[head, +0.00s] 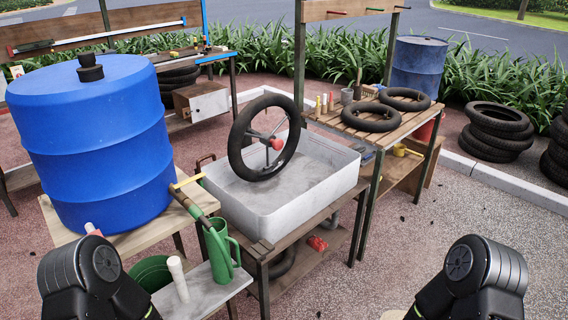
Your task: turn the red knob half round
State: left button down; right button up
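No part is clearly recognisable as a red knob. A small red piece (277,143) sits at the hub of an upright wheel with a black tyre (238,150), which stands in a grey-white basin (290,218). Another small red object (317,243) lies on the shelf under the basin; its shape is too small to tell. Black links of my two arms show at the bottom left and bottom right. Neither gripper is in the picture, so their fingers cannot be seen.
A big blue barrel (95,150) stands on a wooden stand at left. A green watering can (221,250) is beside the basin. A wooden bench (375,140) with black tubes (371,117) is behind at right. Tyres (495,130) are stacked at far right. Paving at front right is clear.

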aim_at(278, 144)
jog(key=i, duration=0.7)
jog(key=u, duration=0.3)
jog(key=l+u, duration=0.25)
jog(key=u, duration=0.15)
jog(key=l+u, duration=0.45)
jog(key=u, duration=0.3)
jog(key=k+l+u, duration=0.1)
jog(key=u, duration=0.25)
jog(key=k+l+u, duration=0.1)
jog(key=k+l, duration=0.15)
jog(key=l, duration=0.2)
jog(key=k+l+u, duration=0.1)
jog(key=k+l, duration=0.15)
jog(key=l, duration=0.2)
jog(key=k+l+u, duration=0.1)
jog(key=k+l, duration=0.15)
jog(key=l, duration=0.15)
